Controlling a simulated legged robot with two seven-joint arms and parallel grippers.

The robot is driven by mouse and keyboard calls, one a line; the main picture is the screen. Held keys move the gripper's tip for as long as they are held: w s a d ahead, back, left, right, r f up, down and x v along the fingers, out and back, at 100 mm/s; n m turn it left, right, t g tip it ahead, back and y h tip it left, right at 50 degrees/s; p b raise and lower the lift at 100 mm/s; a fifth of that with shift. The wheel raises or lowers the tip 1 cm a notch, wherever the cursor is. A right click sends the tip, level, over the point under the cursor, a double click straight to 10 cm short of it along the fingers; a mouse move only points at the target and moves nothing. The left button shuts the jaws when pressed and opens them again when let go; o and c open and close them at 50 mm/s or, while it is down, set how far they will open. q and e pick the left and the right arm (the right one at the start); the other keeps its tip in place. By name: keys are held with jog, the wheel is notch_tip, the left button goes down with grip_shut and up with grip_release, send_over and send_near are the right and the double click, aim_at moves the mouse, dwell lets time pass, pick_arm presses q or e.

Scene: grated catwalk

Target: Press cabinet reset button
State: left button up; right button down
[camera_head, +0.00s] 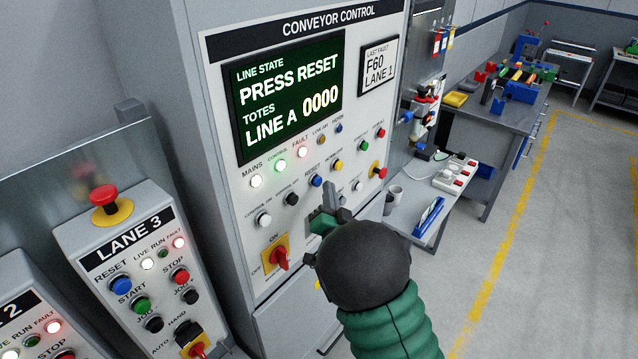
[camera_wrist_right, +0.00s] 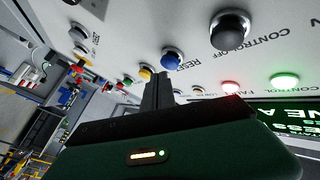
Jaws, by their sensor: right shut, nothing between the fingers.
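The conveyor control cabinet (camera_head: 222,150) has a display reading "PRESS RESET" and "LINE A 0000". Its blue reset button (camera_head: 316,181) sits in the panel's middle row, under a RESET label; the right wrist view shows it (camera_wrist_right: 172,57) near the top centre. My right gripper (camera_head: 328,196) is shut and empty, its fingers just below the blue button in the head view. In the wrist view the fingertips (camera_wrist_right: 158,76) are near the blue button, with a yellow button (camera_wrist_right: 146,73) beside them. I cannot tell whether they touch the panel. My left gripper is out of view.
Neighbouring buttons, a red rotary switch (camera_head: 280,258) and a red mushroom button (camera_head: 379,172) crowd the panel. The lane 3 box (camera_head: 75,240) with its own blue reset button (camera_head: 120,285) stands left.

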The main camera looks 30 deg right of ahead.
jog(key=shift+w+a, duration=0.1)
jog(key=shift+w, duration=0.15)
jog(key=shift+w+a+b, duration=0.35)
jog(key=shift+w, duration=0.35)
dwell(1.1)
jog(key=shift+s+d+b, duration=0.2)
jog(key=shift+s+d, duration=0.05)
jog(key=shift+s, duration=0.3)
jog(key=shift+s+d+b, duration=0.15)
jog(key=shift+s+d, duration=0.05)
jog(key=shift+s, duration=0.35)
jog(key=s, duration=0.1)
jog(key=s+d+b, duration=0.1)
jog(key=s, duration=0.1)
jog(key=s+d, duration=0.1)
jog(key=shift+s, duration=0.3)
dwell(0.5)
